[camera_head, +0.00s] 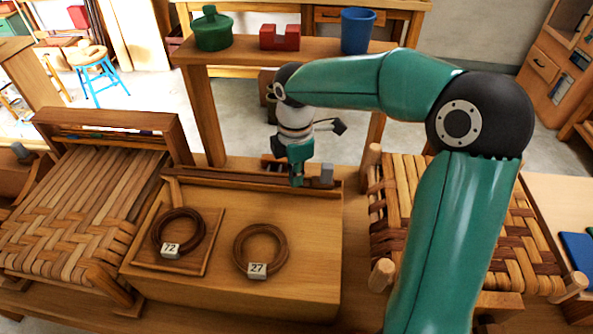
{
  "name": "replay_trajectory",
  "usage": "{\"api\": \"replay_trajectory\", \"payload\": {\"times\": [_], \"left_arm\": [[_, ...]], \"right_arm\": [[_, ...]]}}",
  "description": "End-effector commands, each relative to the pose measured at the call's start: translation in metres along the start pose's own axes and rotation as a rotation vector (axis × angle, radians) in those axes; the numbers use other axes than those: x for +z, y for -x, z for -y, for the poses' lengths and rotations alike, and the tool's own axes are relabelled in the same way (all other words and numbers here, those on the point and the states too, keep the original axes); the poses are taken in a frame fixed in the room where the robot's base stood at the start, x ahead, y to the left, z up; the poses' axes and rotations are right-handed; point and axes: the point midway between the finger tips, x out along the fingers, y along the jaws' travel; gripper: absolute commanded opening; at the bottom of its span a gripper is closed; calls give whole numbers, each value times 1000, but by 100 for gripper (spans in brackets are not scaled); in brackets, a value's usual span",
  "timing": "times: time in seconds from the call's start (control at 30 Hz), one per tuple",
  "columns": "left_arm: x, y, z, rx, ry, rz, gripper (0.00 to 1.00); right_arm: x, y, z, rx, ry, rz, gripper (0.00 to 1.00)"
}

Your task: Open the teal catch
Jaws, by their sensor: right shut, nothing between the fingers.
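My right arm reaches in from the right, and its gripper (297,180) points down at the back edge of the wooden chest (215,270). The fingers are small in the picture and shut, with nothing seen between them. A small grey block (326,173) stands just right of the fingers at the back rail. I cannot make out a teal catch apart from my own teal gripper and arm; it may be hidden behind them. My left gripper is not in view.
On the chest top lie a dark coil tagged 72 (180,230) on a raised board and a brown coil tagged 27 (259,240). Woven seats (70,215) flank the chest. A shelf behind holds a green pot (212,32), a red block (279,38) and a blue cup (357,32).

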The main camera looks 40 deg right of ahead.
Motion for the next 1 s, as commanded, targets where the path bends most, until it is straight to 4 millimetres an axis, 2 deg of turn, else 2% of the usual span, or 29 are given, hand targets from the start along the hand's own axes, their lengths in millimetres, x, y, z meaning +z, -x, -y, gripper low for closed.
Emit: {"api": "replay_trajectory", "payload": {"times": [0.37,0.8,1.0], "left_arm": [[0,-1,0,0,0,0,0],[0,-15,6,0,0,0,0],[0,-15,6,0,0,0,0]], "right_arm": [[0,-2,0,0,0,0,0],[0,-22,0,0,1,0,0],[0,-22,0,0,1,0,0]]}}
